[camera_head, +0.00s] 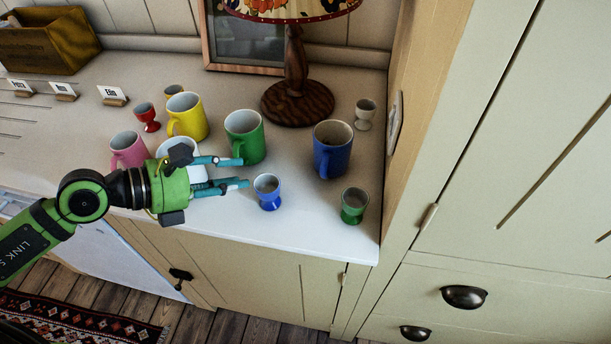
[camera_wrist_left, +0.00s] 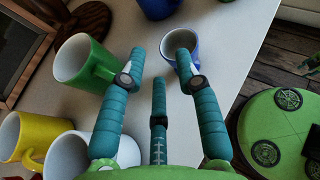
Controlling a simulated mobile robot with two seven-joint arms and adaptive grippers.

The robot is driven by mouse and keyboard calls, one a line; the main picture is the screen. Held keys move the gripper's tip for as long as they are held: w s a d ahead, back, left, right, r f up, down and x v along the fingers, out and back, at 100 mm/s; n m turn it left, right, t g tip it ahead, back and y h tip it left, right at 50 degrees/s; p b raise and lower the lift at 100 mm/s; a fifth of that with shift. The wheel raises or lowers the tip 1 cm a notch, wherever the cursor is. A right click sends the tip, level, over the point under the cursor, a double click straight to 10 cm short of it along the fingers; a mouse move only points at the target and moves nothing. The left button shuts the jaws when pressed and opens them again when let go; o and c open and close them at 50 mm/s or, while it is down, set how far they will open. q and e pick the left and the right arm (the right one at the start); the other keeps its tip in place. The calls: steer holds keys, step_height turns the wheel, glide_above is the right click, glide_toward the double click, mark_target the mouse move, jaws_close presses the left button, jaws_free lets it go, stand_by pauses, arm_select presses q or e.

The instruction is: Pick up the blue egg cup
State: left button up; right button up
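The blue egg cup (camera_head: 268,187) stands upright near the front edge of the counter, and its rim also shows at the top of the left wrist view (camera_wrist_left: 181,38). My left gripper (camera_head: 236,172) is open and empty, just left of the egg cup, its fingers pointing towards it. In the left wrist view the fingers are spread, and the right fingertip overlaps the cup's near side. I cannot tell whether they touch. My right gripper is not in view.
A green mug (camera_head: 246,140) stands close behind the fingers, and a white mug (camera_head: 190,152) is partly hidden by the gripper. A blue mug (camera_head: 333,150) and a green egg cup (camera_head: 354,207) stand to the right. A lamp (camera_head: 297,95) stands behind.

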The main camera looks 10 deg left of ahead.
mark_target(260, 176)
arm_select(q)
steer(key=shift+s+a, duration=0.1)
steer(key=shift+a, duration=0.05)
steer(key=shift+s+a+f+p, duration=0.15)
steer(key=shift+a+f+p, duration=0.1)
steer(key=shift+a+p, duration=0.05)
steer(key=shift+w+d, duration=0.2)
steer(key=shift+d, duration=0.1)
steer(key=p+x, duration=0.2)
steer(key=x, duration=0.2)
steer(key=shift+w+d+f, duration=0.15)
steer(key=shift+d+f, duration=0.05)
steer(key=shift+f, duration=0.05)
steer(key=shift+w+d+f, duration=0.1)
steer(key=shift+d+f, duration=0.05)
steer(key=shift+f, duration=0.05)
jaws_close()
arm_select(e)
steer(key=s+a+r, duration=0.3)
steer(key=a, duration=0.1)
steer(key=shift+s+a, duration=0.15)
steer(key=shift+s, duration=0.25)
